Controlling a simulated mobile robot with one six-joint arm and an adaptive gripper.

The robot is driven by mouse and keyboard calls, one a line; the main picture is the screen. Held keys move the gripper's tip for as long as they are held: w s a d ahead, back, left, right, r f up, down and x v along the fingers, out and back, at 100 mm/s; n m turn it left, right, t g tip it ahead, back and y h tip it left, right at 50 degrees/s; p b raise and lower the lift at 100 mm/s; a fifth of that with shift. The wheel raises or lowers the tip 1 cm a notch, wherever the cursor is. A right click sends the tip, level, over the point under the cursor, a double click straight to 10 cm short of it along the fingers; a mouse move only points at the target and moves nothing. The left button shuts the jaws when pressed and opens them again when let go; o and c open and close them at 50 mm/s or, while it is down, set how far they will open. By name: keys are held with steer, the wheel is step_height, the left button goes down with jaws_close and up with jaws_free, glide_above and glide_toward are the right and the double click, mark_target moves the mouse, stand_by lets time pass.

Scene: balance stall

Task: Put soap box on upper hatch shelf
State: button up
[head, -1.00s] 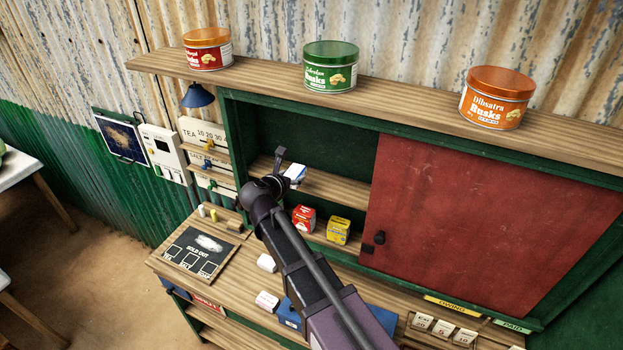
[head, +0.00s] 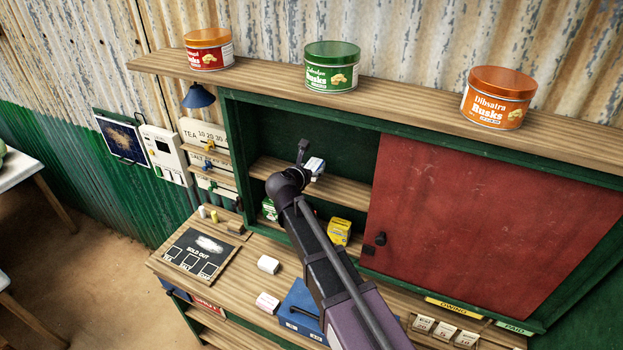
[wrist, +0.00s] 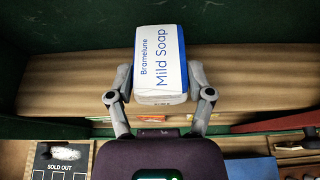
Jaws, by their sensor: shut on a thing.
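The soap box (wrist: 160,65) is white and blue and reads "Mild Soap". My gripper (wrist: 160,88) is shut on it, one finger on each side, in the wrist view. In the head view the soap box (head: 315,167) shows partly past my gripper (head: 304,163), at the level of the upper hatch shelf (head: 345,188). The shelf also spans the wrist view (wrist: 70,85) behind and below the box. I cannot tell whether the box touches the shelf. My arm hides part of the hatch.
Below the shelf are a yellow box (head: 340,231) and a green box (head: 269,209). A red sliding door (head: 490,220) covers the hatch's right side. Tins stand on the top ledge (head: 400,93).

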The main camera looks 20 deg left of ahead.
steer(key=shift+w+d+f+b, duration=0.15)
steer(key=shift+w+f+b, duration=0.15)
steer(key=shift+f+b, duration=1.45)
steer(key=shift+f, duration=0.05)
steer(key=shift+f, duration=0.15)
steer(key=o, duration=1.1)
steer(key=shift+o, duration=0.2)
